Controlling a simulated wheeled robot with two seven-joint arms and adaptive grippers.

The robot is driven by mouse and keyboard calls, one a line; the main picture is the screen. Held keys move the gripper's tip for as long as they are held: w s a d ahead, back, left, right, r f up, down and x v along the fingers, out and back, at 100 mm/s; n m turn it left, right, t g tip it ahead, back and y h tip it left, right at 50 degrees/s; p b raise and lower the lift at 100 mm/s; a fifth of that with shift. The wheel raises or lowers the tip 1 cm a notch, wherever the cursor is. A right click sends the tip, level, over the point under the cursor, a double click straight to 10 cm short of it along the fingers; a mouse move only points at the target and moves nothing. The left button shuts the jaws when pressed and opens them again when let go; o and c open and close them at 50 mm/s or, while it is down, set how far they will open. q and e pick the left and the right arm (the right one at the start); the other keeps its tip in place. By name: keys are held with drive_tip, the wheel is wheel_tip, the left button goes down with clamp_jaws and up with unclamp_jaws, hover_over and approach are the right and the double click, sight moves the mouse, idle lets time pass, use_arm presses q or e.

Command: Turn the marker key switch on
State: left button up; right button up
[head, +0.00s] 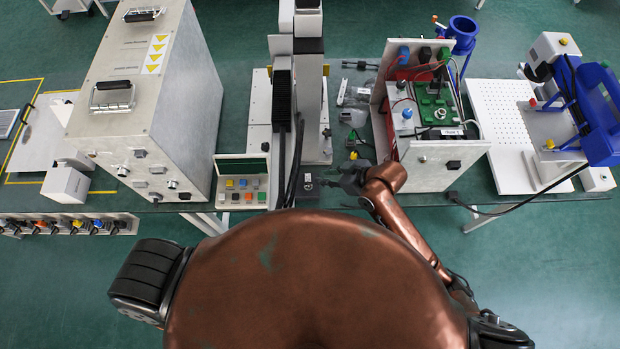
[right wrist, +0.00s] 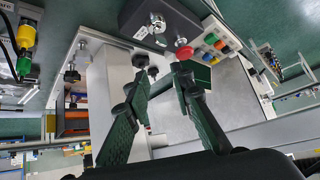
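A dark control box (right wrist: 192,18) shows at the top of the right wrist view. It carries a silver key switch (right wrist: 158,22), a white label (right wrist: 140,33) and a red round button (right wrist: 184,52). In the head view the dark box (head: 307,196) sits at the table's front edge, left of my right gripper (head: 345,178). In the right wrist view my right gripper (right wrist: 162,70) has its two green-black fingers apart with nothing between them. The fingertips are just below the box and appear apart from the key switch. My left gripper is not in view.
A button panel (head: 243,184) stands left of the dark box, beside a big metal cabinet (head: 185,105). A vertical column (head: 309,90) rises behind the box. An open electronics case (head: 425,160) stands right of my right gripper. Loose small parts lie between column and case.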

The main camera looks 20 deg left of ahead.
sight(308, 183)
drive_tip(key=s+a+n+g, duration=0.2)
drive_tip(key=a+n+g, duration=0.1)
drive_tip(key=a+n, duration=0.25)
drive_tip(key=w+d+f+n+h, duration=0.1)
drive_tip(key=w+d+n+h, duration=0.1)
drive_tip(key=w+d+h, duration=0.15)
drive_tip(key=shift+g+h, duration=0.25)
drive_tip(key=shift+g, duration=0.15)
drive_tip(key=shift+a+p+x, duration=0.2)
drive_tip(key=shift+p+x, duration=0.05)
drive_tip(key=shift+x, duration=1.8)
drive_tip(key=shift+a+p+x, duration=0.2)
drive_tip(key=shift+x, duration=1.85)
drive_tip(key=shift+w+r, duration=0.15)
drive_tip(key=shift+c, duration=0.5)
clamp_jaws()
